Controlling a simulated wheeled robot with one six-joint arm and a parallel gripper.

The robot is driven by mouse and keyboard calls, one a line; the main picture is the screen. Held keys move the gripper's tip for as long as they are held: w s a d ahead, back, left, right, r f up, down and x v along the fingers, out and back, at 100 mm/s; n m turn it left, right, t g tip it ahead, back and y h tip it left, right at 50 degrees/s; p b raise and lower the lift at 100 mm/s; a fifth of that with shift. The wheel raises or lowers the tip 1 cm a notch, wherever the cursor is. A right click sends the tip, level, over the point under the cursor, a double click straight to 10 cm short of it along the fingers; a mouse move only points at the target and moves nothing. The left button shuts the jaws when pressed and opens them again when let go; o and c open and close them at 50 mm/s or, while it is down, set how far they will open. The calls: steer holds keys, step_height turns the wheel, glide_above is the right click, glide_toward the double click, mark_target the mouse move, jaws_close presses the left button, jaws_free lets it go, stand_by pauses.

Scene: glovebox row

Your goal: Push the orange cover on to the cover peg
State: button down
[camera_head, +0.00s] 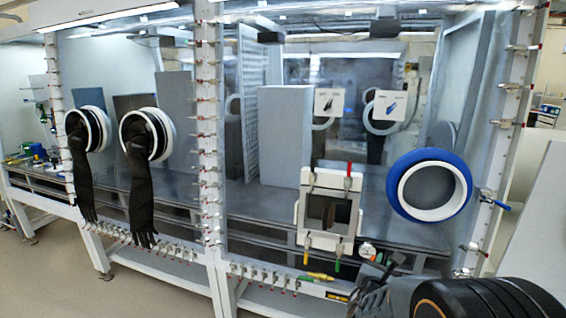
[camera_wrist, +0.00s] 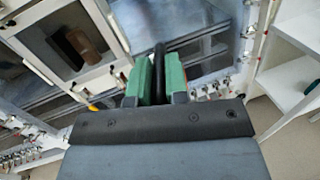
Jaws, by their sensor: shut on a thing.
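My gripper (camera_head: 376,280) is low at the front of the glovebox, right of the square port and below the blue ring. In the wrist view its green finger pads (camera_wrist: 160,78) are shut on a dark, narrow thing (camera_wrist: 159,62), seen nearly edge-on and standing up past the pads. I cannot tell whether this is the cover, as no orange shows on it. I cannot pick out an orange cover or the cover peg for certain in either view.
The square port (camera_head: 301,212) has red, yellow and green handles around it. A blue-rimmed round port (camera_head: 399,206) is to its right. Black gloves (camera_head: 140,190) hang at left. A white shelf (camera_wrist: 290,85) stands at right.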

steer(key=a+f+n+t+y, duration=0.2)
steer(key=a+f+n+y, duration=0.1)
steer(key=a+f, duration=0.4)
steer(key=a+y, duration=0.1)
steer(key=a, duration=0.2)
steer(key=shift+w+a+f, duration=0.2)
steer(key=shift+w+f, duration=0.05)
steer(key=shift+f, duration=0.05)
steer(key=shift+a, duration=0.1)
